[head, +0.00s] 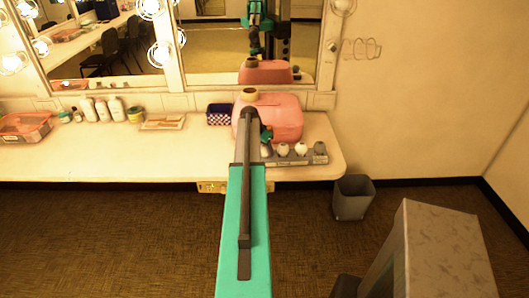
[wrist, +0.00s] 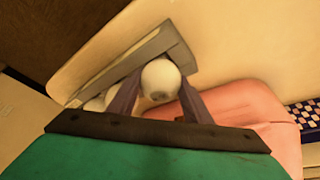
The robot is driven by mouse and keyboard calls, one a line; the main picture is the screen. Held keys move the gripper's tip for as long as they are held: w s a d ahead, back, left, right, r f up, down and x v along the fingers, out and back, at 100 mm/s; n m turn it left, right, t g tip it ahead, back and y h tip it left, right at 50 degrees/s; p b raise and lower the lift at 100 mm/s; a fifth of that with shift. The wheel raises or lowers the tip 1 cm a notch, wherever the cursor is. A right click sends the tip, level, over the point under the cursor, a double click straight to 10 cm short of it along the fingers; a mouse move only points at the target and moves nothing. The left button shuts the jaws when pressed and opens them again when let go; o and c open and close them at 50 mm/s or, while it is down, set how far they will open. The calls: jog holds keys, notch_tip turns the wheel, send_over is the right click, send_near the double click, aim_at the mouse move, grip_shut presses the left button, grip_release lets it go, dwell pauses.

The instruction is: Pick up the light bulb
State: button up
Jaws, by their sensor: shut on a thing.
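A white round light bulb (wrist: 160,80) sits between the two dark fingers of my gripper (wrist: 159,84) in the wrist view. My gripper is shut on it, at the grey holder (wrist: 172,42). In the head view the holder (head: 292,159) lies near the counter's right front end, with several pale bulbs (head: 301,149) in a row. My arm hides most of my gripper there. I cannot tell whether the held bulb is clear of the holder.
A pink case (head: 282,117) stands right behind the holder, close to my gripper. A blue patterned box (head: 220,114) is left of it. A grey bin (head: 352,197) is on the floor. The counter front (head: 130,160) is clear.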

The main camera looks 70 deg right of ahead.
jog(key=shift+r, duration=0.1)
jog(key=shift+r+b, duration=1.7)
jog(key=shift+r, duration=3.2)
